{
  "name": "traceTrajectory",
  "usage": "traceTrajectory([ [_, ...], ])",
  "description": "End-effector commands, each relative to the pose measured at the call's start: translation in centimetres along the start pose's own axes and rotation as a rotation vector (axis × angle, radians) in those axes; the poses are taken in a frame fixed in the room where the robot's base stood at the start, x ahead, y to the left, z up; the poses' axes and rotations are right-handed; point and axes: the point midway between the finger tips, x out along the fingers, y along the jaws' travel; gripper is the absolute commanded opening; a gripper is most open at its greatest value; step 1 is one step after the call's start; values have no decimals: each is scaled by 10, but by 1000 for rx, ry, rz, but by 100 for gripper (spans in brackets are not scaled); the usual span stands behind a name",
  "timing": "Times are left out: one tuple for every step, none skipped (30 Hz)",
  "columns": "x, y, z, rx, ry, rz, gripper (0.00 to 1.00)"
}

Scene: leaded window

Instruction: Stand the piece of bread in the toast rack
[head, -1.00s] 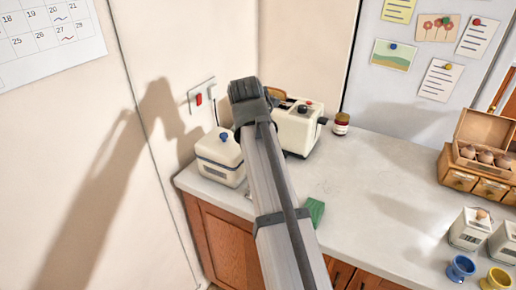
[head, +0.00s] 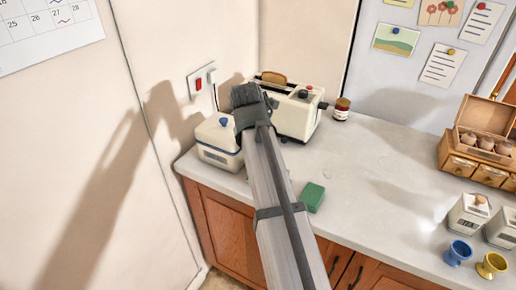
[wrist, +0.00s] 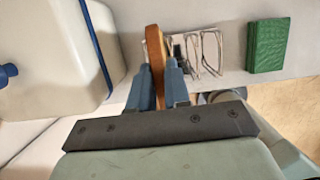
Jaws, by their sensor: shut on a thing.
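My gripper (wrist: 157,78) is shut on a piece of bread (wrist: 154,50), seen edge-on as a thin brown slab between the blue-grey fingers in the wrist view. The wire toast rack (wrist: 208,50) lies just right of the bread in the wrist view, on the counter. I cannot tell how far the bread is above it. In the head view my arm hides the held bread, the fingers and most or all of the rack.
A cream toaster (head: 293,118) with a slice (head: 272,77) in its slot stands behind my arm. A white canister (head: 218,155) with a blue knob, also in the wrist view (wrist: 55,65), is close left. A green sponge (wrist: 268,45) lies right. Counter farther right has free room.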

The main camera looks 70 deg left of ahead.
Motion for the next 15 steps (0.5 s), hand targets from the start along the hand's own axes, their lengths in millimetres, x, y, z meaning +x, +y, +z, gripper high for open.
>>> traceTrajectory([
  [1, 0, 0, 0, 0, 0, 0],
  [1, 0, 0, 0, 0, 0, 0],
  [1, 0, 0, 0, 0, 0, 0],
  [1, 0, 0, 0, 0, 0, 0],
  [1, 0, 0, 0, 0, 0, 0],
  [1, 0, 0, 0, 0, 0, 0],
  [1, 0, 0, 0, 0, 0, 0],
  [1, 0, 0, 0, 0, 0, 0],
  [1, 0, 0, 0, 0, 0, 0],
  [1, 0, 0, 0, 0, 0, 0],
  [1, 0, 0, 0, 0, 0, 0],
  [1, 0, 0, 0, 0, 0, 0],
  [1, 0, 0, 0, 0, 0, 0],
  [1, 0, 0, 0, 0, 0, 0],
  [1, 0, 0, 0, 0, 0, 19],
])
